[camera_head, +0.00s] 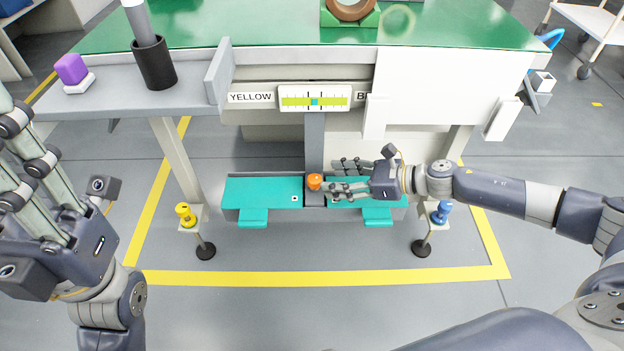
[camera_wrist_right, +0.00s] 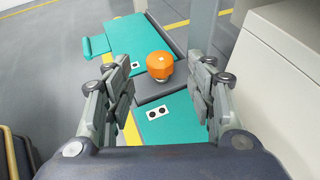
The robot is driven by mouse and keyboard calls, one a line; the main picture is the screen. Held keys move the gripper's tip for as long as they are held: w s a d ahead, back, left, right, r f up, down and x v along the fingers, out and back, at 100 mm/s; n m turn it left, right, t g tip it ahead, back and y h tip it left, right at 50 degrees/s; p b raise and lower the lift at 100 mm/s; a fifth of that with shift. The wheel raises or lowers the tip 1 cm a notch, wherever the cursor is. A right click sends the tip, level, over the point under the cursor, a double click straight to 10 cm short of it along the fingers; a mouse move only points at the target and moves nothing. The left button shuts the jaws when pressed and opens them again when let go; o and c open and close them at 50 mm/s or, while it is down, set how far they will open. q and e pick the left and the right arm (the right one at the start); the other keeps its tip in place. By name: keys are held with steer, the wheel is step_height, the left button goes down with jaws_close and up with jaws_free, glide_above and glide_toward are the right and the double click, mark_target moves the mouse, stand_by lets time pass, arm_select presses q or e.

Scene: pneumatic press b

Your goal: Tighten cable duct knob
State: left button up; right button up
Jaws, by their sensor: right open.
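The orange knob (camera_head: 315,182) sits on the dark middle block between two teal duct covers, the left one (camera_head: 262,192) and the right one (camera_head: 385,203). In the right wrist view the knob (camera_wrist_right: 160,65) is a round orange cap, ahead of and between the fingers. My right gripper (camera_head: 338,179) is open just right of the knob; its fingers (camera_wrist_right: 160,90) spread to either side and I see no contact. My left gripper (camera_head: 40,145) is large at the left edge, far from the knob, with its fingers spread and nothing between them.
A yellow knob (camera_head: 186,214) and a blue knob (camera_head: 442,211) stand on side posts. Above is a green-topped bench (camera_head: 250,30) with a yellow-green scale (camera_head: 315,98). A grey post (camera_head: 315,140) rises behind the orange knob. Open floor lies in front.

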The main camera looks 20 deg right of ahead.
mark_target(319, 179)
steer(key=b+x, duration=0.1)
steer(key=x, duration=0.5)
steer(key=shift+w+a+f, duration=0.2)
steer(key=shift+a, duration=0.1)
steer(key=c, duration=1.1)
